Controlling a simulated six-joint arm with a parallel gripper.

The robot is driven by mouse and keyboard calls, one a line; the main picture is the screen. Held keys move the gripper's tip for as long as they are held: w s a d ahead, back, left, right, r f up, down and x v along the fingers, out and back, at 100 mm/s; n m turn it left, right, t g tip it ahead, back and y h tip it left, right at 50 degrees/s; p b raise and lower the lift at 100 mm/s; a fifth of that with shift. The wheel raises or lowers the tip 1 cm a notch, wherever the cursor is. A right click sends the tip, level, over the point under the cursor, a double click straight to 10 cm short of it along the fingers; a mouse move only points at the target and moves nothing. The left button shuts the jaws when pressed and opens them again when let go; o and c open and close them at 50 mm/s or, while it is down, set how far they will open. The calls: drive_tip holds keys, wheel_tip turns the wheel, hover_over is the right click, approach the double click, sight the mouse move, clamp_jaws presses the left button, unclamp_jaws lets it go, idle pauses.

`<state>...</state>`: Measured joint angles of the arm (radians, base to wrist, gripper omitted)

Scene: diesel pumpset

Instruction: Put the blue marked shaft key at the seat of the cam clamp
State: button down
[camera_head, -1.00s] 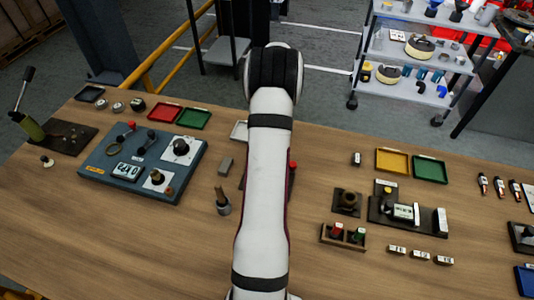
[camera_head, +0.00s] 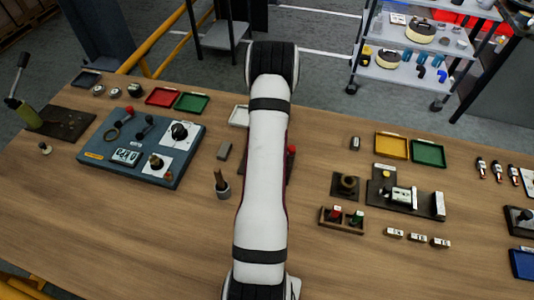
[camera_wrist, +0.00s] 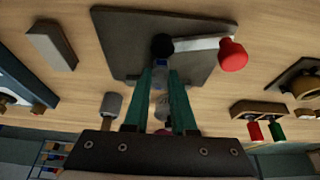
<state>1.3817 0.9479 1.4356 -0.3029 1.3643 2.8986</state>
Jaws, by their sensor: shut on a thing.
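The cam clamp shows in the wrist view as a dark base plate (camera_wrist: 120,40) with a black pivot, a pale lever and a red knob (camera_wrist: 232,55). In the head view my arm hides most of it, and only the red knob (camera_head: 291,150) and a sliver of plate show. My gripper (camera_wrist: 162,72) has teal fingers and points at the plate's near edge, just below the pivot.
A grey block (camera_wrist: 51,45) lies left of the plate. A cup with a brown-handled tool (camera_head: 221,188) stands near it. A blue-grey control panel (camera_head: 105,165) is left. A holder with red and green pieces (camera_head: 342,218) is right. Bare bench lies in front.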

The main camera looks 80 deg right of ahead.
drive_tip(key=shift+f, duration=0.3)
drive_tip(key=c, duration=0.7)
unclamp_jaws()
drive_tip(key=shift+o, duration=0.2)
drive_tip(key=shift+r, duration=3.45)
